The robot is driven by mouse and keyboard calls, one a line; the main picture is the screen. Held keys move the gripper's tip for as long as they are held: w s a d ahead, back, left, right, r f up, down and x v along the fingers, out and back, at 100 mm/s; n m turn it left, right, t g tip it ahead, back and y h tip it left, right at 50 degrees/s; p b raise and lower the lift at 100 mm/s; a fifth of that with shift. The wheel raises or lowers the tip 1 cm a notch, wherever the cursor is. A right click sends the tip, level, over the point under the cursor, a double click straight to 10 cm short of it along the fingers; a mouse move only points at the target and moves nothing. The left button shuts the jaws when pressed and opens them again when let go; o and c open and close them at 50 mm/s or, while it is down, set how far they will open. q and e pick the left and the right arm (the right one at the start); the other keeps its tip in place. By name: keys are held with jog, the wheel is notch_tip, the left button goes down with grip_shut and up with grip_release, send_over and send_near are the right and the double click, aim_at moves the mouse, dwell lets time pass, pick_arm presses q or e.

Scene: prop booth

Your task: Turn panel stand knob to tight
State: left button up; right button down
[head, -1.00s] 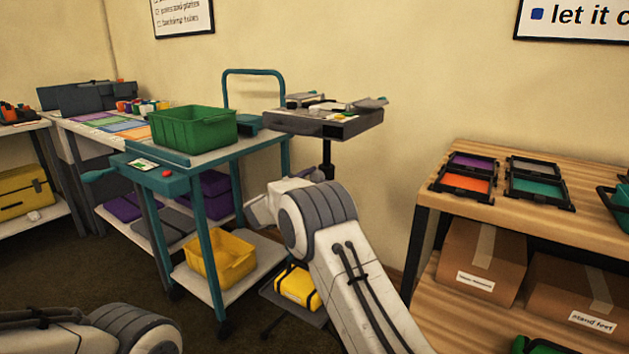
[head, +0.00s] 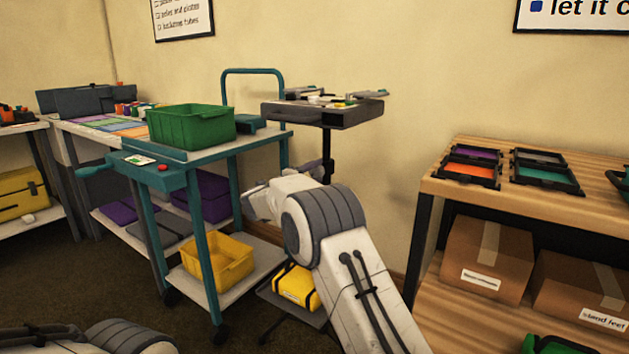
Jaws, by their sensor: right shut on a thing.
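The panel stand is a dark post (head: 327,147) under a grey tray-like top (head: 322,113), near the wall in the middle of the head view. A dark collar sits on the post just above my right arm. The knob itself is too small and covered to make out. My right gripper (head: 314,171) is up against the post at that collar, mostly hidden behind my white wrist. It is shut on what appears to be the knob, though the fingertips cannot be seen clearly. Only a link of my left arm shows at the bottom left; its gripper is out of view.
A teal cart (head: 205,160) with a green bin (head: 190,126) and a yellow bin (head: 217,262) stands close left of my right arm. A wooden shelf (head: 600,183) with trays and boxes is at the right. A yellow case (head: 297,284) lies low beneath the arm.

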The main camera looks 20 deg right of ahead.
jog(key=shift+f+m+b, duration=0.25)
jog(key=shift+m+b, duration=0.45)
jog(key=shift+m, duration=0.5)
jog(key=shift+c, duration=1.5)
grip_release()
jog(key=shift+d, duration=0.1)
jog(key=shift+r, duration=0.15)
jog(key=shift+s, duration=0.1)
jog(key=shift+s+a+r, duration=0.1)
jog(key=shift+s+a, duration=0.1)
jog(key=shift+a, duration=0.25)
jog(key=p+v, duration=0.2)
jog(key=v, duration=0.7)
jog(key=shift+s+a, duration=0.2)
